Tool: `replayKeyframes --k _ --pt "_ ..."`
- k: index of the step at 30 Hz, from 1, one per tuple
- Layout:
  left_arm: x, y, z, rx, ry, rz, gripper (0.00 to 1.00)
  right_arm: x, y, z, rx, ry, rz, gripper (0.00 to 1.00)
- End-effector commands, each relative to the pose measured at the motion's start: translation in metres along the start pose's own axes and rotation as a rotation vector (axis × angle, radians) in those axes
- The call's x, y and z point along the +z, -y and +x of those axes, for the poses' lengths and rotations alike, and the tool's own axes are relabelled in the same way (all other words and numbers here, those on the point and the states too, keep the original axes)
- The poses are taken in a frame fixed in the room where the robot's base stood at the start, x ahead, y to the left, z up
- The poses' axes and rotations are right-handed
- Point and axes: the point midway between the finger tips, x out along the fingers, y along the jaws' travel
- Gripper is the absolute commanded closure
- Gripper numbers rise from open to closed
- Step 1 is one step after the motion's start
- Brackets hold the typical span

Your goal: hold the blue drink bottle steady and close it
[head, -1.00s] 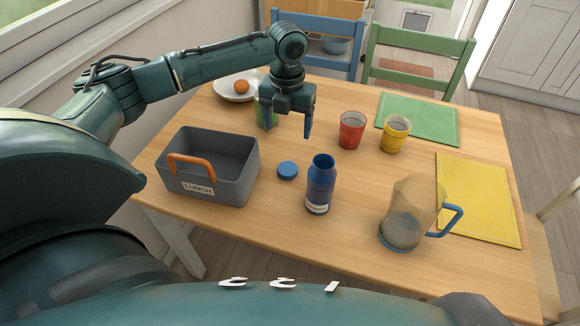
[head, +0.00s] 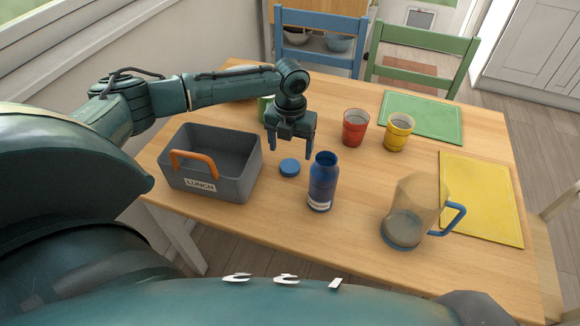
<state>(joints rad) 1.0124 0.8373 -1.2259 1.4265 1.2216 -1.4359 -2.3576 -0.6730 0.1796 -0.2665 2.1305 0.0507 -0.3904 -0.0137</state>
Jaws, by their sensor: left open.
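The blue drink bottle (head: 322,184) stands upright and uncapped on the wooden table, its dark mouth facing up. A round blue lid (head: 289,167) lies flat on the table just left of the bottle and apart from it. My left gripper (head: 292,154) is open and empty, fingers pointing down, over or just behind the lid; whether a finger touches anything I cannot tell. My right gripper is not in view.
A grey lunch box (head: 240,188) with an orange handle stands left of the lid. A clear jug (head: 412,215) with a blue handle is right of the bottle. A red cup (head: 355,128) and a yellow cup (head: 398,132) stand behind. Yellow (head: 482,200) and green mats (head: 425,116) lie at right.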

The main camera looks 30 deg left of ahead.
Motion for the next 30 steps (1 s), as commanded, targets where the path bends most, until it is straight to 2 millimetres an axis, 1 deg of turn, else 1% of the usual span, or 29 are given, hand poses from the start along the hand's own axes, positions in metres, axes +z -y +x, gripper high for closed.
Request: replayKeyframes --k 2,9,12,15,24,30 --pt "-0.001 0.0 0.005 0.001 -0.002 0.0 0.26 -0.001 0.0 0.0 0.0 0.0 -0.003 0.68" --pt "-0.006 0.001 0.04 0.001 -0.002 -0.001 0.26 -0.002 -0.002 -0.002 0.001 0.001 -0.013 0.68" --pt "-0.007 0.001 0.05 0.001 -0.002 0.0 0.26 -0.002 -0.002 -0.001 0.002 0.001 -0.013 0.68" --pt "-0.006 0.001 0.052 0.001 0.0 0.001 0.26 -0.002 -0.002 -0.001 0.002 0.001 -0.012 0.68" --pt "-0.006 0.001 0.052 0.001 0.0 0.0 0.27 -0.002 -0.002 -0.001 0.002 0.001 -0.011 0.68" --pt "-0.006 0.001 0.052 0.001 0.0 0.0 0.44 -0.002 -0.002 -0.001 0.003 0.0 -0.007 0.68"
